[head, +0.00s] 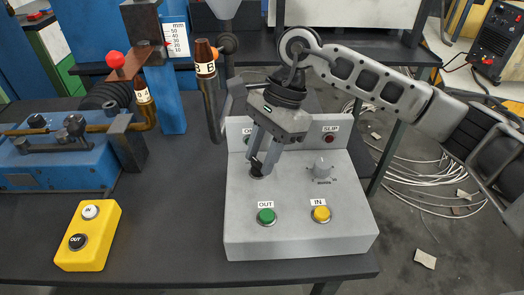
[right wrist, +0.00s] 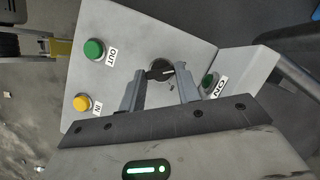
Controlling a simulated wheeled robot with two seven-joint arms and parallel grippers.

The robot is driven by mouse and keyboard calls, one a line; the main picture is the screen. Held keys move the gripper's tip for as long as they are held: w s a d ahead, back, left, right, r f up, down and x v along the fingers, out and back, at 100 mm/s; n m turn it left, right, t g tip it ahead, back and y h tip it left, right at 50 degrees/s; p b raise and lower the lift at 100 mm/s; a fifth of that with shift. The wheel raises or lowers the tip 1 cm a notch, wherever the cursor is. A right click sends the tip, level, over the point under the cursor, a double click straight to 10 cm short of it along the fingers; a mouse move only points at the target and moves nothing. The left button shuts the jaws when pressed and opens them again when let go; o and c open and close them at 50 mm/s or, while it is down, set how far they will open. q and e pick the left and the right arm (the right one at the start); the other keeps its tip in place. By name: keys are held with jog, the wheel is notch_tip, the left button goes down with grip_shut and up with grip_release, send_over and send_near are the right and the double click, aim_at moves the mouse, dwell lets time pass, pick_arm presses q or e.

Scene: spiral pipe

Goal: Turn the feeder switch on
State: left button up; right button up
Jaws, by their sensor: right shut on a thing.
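The feeder switch (head: 256,171) is a black rotary knob on a round base, at the left of the grey control box (head: 300,242). My right gripper (head: 264,164) points down at it from above, its two fingers shut on the knob. In the right wrist view the knob (right wrist: 160,73) lies between the fingertips, with a white mark on its handle. A dark green lamp (right wrist: 208,80) labelled ON stands on the box's back panel; in the head view my gripper partly hides it. My left gripper is not in view.
The box also carries a green OUT button (head: 266,216), a yellow IN button (head: 321,214), a grey dial (head: 321,168) and a red SLIP lamp (head: 329,138). A yellow two-button box (head: 88,237) lies left on the dark table (head: 160,225). A lever (head: 210,95) rises close behind.

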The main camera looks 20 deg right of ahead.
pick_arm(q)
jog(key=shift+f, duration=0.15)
